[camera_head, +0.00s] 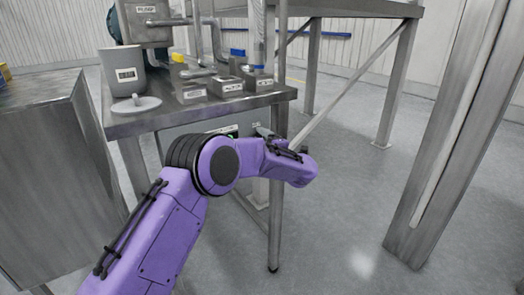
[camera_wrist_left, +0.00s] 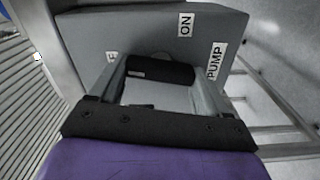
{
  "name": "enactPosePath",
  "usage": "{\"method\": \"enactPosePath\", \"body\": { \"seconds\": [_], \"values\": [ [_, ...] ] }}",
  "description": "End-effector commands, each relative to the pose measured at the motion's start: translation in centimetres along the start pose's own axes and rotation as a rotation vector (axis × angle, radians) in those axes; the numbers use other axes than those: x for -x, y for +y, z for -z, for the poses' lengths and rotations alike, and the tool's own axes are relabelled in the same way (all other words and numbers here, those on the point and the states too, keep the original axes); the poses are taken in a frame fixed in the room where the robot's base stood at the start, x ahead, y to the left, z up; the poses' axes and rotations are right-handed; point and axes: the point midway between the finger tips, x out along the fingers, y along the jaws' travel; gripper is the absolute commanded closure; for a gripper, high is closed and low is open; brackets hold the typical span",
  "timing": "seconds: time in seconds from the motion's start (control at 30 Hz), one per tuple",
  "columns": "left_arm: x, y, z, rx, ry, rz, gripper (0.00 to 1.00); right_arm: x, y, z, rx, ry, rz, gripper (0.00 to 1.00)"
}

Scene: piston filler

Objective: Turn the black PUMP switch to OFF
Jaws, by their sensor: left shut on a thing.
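The black PUMP switch (camera_wrist_left: 160,68) is a bar-shaped knob on the face of a grey box (camera_wrist_left: 85,28) in the left wrist view. A small pale mark shows near the knob's left end. An ON label (camera_wrist_left: 185,25) is above right of the knob, and a PUMP label (camera_wrist_left: 216,62) is farther right. Another label (camera_wrist_left: 110,56) at left is mostly hidden by a finger; one letter like F shows. My left gripper (camera_wrist_left: 163,79) is shut on the knob, one finger at each end. In the head view my purple wrist hides the switch. My right gripper is not in view.
A steel table (camera_head: 200,115) stands above my left wrist, bearing a grey cup (camera_head: 124,75), a lid (camera_head: 136,104) and labelled valve blocks. A table leg (camera_head: 274,225) is close beside the wrist. A steel post (camera_head: 450,140) stands at right. Floor between is clear.

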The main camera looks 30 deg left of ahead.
Motion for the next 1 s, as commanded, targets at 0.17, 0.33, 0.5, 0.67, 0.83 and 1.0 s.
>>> {"method": "enactPosePath", "body": {
  "seconds": [0.17, 0.33, 0.5, 0.67, 0.83, 1.0],
  "values": [
    [0.1, -0.7, -0.1, 0.098, 0.001, 0.006, 0.54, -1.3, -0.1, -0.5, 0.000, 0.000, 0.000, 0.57],
    [0.1, -0.6, 0.0, 0.161, 0.001, 0.006, 0.54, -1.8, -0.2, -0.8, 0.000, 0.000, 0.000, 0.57],
    [0.1, -0.5, 0.0, 0.192, 0.001, 0.006, 0.54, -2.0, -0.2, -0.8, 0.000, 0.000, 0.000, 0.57],
    [0.1, -0.5, 0.0, 0.202, 0.001, 0.006, 0.54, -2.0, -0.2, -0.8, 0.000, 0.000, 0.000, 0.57],
    [0.1, -0.5, 0.0, 0.202, 0.001, 0.006, 0.54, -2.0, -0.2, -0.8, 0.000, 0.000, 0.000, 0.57],
    [0.1, -0.5, 0.0, 0.202, 0.002, 0.006, 0.10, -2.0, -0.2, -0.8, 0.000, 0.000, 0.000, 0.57]
  ]
}}
